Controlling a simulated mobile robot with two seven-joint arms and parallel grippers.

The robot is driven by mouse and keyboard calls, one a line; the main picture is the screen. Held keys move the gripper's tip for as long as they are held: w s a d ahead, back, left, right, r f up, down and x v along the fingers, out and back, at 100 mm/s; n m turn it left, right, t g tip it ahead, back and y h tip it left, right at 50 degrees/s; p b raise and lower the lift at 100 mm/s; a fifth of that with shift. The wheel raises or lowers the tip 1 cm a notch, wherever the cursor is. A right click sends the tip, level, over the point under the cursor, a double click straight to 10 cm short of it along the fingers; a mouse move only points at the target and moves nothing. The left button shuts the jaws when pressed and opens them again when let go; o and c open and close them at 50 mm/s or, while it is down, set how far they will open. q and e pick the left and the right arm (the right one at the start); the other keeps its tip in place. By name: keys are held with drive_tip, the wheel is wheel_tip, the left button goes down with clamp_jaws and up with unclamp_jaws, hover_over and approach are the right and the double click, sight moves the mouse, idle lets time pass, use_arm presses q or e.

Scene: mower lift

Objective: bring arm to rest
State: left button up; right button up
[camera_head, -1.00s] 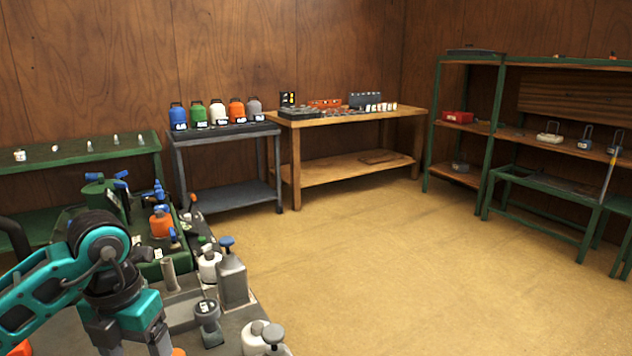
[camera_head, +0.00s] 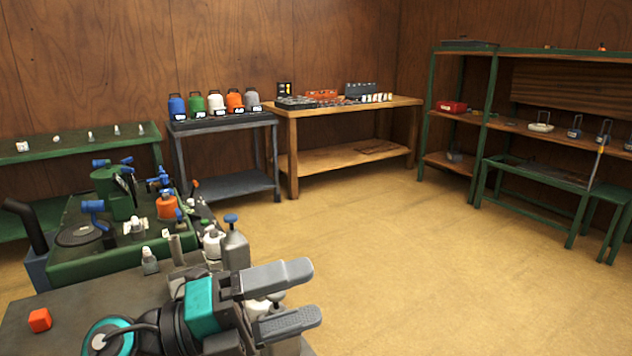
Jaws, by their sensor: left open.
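My left gripper (camera_head: 300,298) is at the bottom middle of the head view, its two grey fingers apart and pointing right. It is open, with nothing seen between the fingers. It is above the front right part of a grey table (camera_head: 60,302) and hides some white and grey containers behind it. My left arm (camera_head: 195,310) is teal and black and comes in low at the bottom edge. My right gripper is not in view.
A green machine (camera_head: 115,190) with blue knobs and an orange canister (camera_head: 167,207) stands behind the table. A grey bottle (camera_head: 235,250) stands close behind my gripper. An orange block (camera_head: 39,320) lies at the table's left. The floor (camera_head: 430,250) to the right is open.

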use_arm(q)
drive_tip(key=w+a+r+n+t+y, duration=0.1)
drive_tip(key=w+a+n+t+y, duration=0.1)
drive_tip(key=a+n+t+y, duration=0.5)
drive_tip(key=w+a+r+n+t+y, duration=0.1)
drive_tip(key=w+a+n+t+y, duration=0.15)
drive_tip(key=n+t, duration=0.75)
drive_tip(key=a+f+n+g+y, duration=0.5)
drive_tip(key=a+f+n+y, duration=0.3)
drive_tip(key=f+n+y, duration=0.3)
drive_tip(key=s+a+f+n+g, duration=0.2)
drive_tip(key=s+f+n+g, duration=0.2)
drive_tip(key=s+f+g, duration=0.55)
drive_tip(key=s+d+f+g+h, duration=0.2)
drive_tip(key=s+f+g, duration=0.2)
drive_tip(key=s+f, duration=0.55)
drive_tip(key=w+d+f+t+h, duration=0.1)
drive_tip(key=w+d+f+t, duration=0.1)
drive_tip(key=w+f+t, duration=0.4)
drive_tip(key=shift+d+f+t, duration=0.25)
drive_tip(key=shift+f+t, duration=0.3)
drive_tip(key=shift+f, duration=0.05)
